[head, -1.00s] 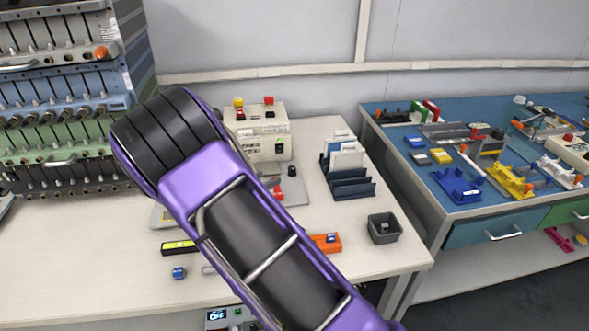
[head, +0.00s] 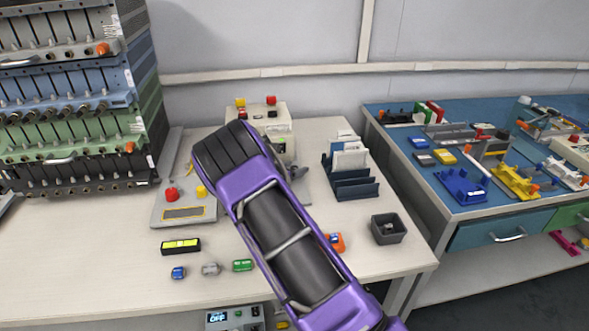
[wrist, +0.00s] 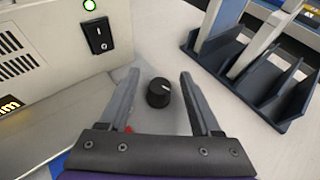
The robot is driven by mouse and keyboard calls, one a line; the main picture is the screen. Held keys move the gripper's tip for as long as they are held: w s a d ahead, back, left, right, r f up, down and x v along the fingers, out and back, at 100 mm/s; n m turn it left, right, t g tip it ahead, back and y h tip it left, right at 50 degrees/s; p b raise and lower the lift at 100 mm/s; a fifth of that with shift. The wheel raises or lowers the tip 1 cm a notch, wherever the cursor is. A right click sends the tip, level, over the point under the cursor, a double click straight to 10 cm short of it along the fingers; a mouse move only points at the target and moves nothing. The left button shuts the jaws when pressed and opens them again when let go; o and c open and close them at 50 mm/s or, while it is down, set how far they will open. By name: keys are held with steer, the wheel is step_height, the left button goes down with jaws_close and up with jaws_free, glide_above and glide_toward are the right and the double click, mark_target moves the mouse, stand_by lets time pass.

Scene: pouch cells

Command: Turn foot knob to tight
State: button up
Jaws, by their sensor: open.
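A round black knob (wrist: 159,93) with a white pointer line stands on a light grey plate (wrist: 165,122) in the wrist view. Its pointer line points up and to the right. My gripper (wrist: 156,77) is open, with one grey finger on each side of the knob and a gap on both sides. Nothing is held. The knob is not clear in the head view, where my purple and black arm covers much of that area.
A beige machine (wrist: 57,45) with a black switch (wrist: 97,36) and a lit green lamp stands close on the left. A dark blue slotted rack (head: 354,188) stands on the right. A grey bin (head: 388,228) and a levelling bar (head: 180,246) are nearer the front.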

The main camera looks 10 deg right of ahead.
jaws_close()
stand_by(0.3)
steer(key=shift+w+r+m+g+h+p, duration=0.1)
steer(key=shift+r+m+g+h+p, duration=0.05)
steer(key=shift+m+g+h+p, duration=0.3)
steer(key=shift+m, duration=0.25)
steer(key=shift+h, duration=0.25)
jaws_free()
